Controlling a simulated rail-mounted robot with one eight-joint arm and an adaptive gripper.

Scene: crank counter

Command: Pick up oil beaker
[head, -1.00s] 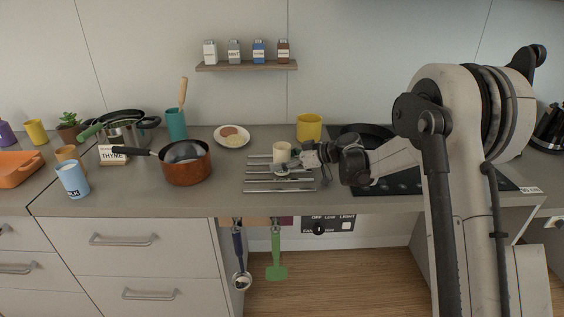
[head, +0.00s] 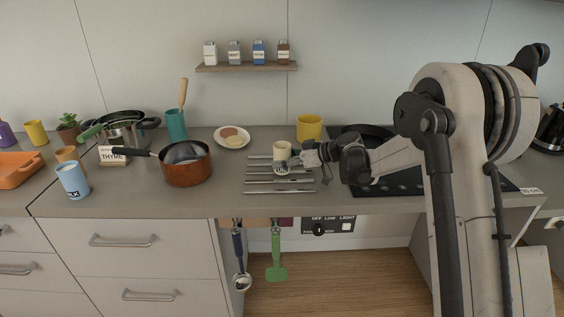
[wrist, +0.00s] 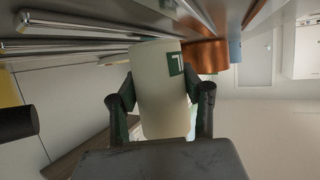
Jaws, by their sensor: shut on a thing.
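A cream beaker (head: 281,150), which I take for the oil beaker, is upright over the metal bars on the counter in the head view. My gripper (head: 287,161) reaches it from the right and is shut on it. In the wrist view the cream beaker (wrist: 160,88) stands between the two dark fingers of my gripper (wrist: 161,102), with a green label patch on its side. I cannot tell whether its base still touches the bars.
Metal bars (head: 280,180) lie under and in front of the beaker. A copper pan (head: 187,172) stands to the left, a plate of food (head: 232,137) behind left, and a yellow pot (head: 309,127) behind. The dark stovetop (head: 400,182) is to the right.

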